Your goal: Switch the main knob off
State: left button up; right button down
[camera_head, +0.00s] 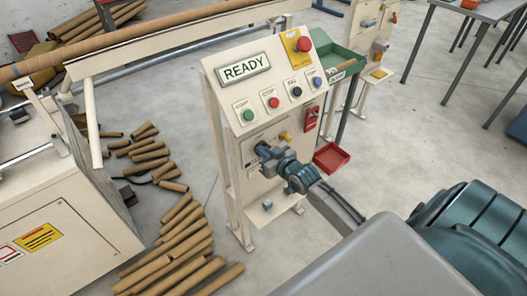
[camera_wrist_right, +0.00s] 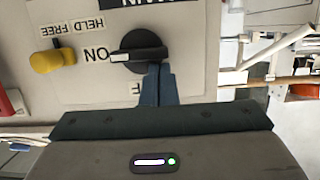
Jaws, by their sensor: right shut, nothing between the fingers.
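The black main knob (camera_wrist_right: 138,53) is on the light panel in the right wrist view, which shows it upside down. Its pale-edged handle lies level across the picture, its left end beside the ON label (camera_wrist_right: 96,55). A second label below is mostly hidden by my fingers. My right gripper (camera_wrist_right: 155,72) is shut and empty. Its fingertips are at the lower edge of the knob in that view; I cannot tell if they touch. In the head view my right gripper (camera_head: 263,152) is at the front panel of the control stand (camera_head: 233,112) and hides the knob. My left gripper is out of view.
A yellow knob (camera_wrist_right: 52,57) is beside the main knob. Above are the READY display (camera_head: 244,68), several push buttons and a red emergency button (camera_head: 304,45). A red tray (camera_head: 331,156) is right of the stand. Cardboard tubes (camera_head: 178,243) lie on the floor at left.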

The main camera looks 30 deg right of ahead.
aim_at(254, 152)
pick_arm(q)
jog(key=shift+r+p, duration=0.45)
pick_arm(e)
jog(key=shift+s+a+f+n+h, duration=0.1)
jog(key=shift+a+f+n+h, duration=0.1)
jog(key=shift+n, duration=0.35)
jog(key=shift+a+f+n+h, duration=0.1)
jog(key=shift+n+h, duration=0.1)
jog(key=shift+n, duration=0.35)
jog(key=n+b, duration=0.1)
jog(key=n, duration=0.1)
jog(key=f+n+h+b, duration=0.1)
jog(key=n, duration=0.1)
jog(key=f+n+t+h+b, duration=0.1)
jog(key=n, duration=0.1)
jog(key=shift+a+f, duration=0.2)
jog(key=shift+a, duration=0.2)
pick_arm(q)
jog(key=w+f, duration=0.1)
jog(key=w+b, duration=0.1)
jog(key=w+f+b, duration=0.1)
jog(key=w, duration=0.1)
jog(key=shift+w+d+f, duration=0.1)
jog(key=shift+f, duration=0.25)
pick_arm(e)
jog(key=n, duration=0.2)
jog(key=shift+f+n+t+h, duration=0.15)
jog(key=shift+n+t+h, duration=0.15)
